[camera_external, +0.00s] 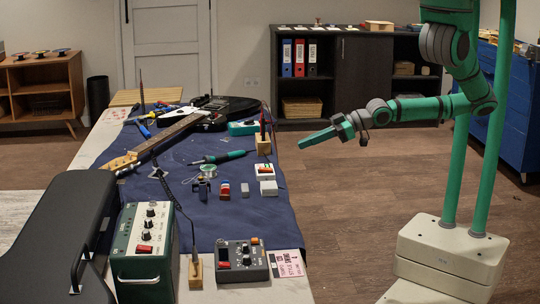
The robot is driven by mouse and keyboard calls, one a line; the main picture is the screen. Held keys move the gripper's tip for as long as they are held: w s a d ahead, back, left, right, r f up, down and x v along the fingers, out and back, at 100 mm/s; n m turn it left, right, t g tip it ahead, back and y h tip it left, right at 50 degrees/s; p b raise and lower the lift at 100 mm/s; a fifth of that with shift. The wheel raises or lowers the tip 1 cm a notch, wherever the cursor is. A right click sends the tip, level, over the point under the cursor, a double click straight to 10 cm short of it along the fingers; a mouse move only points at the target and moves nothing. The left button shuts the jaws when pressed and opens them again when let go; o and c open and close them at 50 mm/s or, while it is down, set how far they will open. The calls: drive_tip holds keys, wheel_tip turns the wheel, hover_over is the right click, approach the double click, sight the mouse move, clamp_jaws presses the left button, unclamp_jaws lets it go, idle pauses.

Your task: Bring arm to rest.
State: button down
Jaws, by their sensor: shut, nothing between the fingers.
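My gripper (318,138) shows in the external view at the end of my green arm, which reaches left from my column. It is shut and empty, with its fingers pointing left and slightly down. It hangs in the air over the floor, just right of the workbench's right edge. It touches nothing that I can see.
The bench has a blue mat (262,222) with an electric guitar (205,118), a soldering iron (222,157) and several small parts. A green amplifier (146,245), a grey pedal box (241,260) and a dark case (55,225) stand at the front. The floor (345,220) between bench and base is clear.

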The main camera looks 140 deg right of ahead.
drive_tip(key=shift+s+a, duration=0.25)
drive_tip(key=shift+a, duration=0.05)
idle(0.5)
drive_tip(key=w+a+f+n+t+y, duration=0.15)
drive_tip(key=w+a, duration=0.25)
drive_tip(key=a, duration=0.6)
drive_tip(key=w+a+f+n+t+y, duration=0.1)
drive_tip(key=w+a+n+y, duration=0.2)
drive_tip(key=a, duration=0.6)
drive_tip(key=w+a+f+n+t+y, duration=0.1)
drive_tip(key=w+a+n+t+y, duration=0.2)
drive_tip(key=a, duration=0.7)
drive_tip(key=w+a+r+n+y, duration=0.1)
drive_tip(key=a+r+y, duration=0.1)
drive_tip(key=a, duration=0.9)
drive_tip(key=shift+a+r, duration=0.2)
drive_tip(key=shift+r, duration=0.55)
drive_tip(key=c, duration=2.5)
unclamp_jaws()
drive_tip(key=shift+n, duration=0.25)
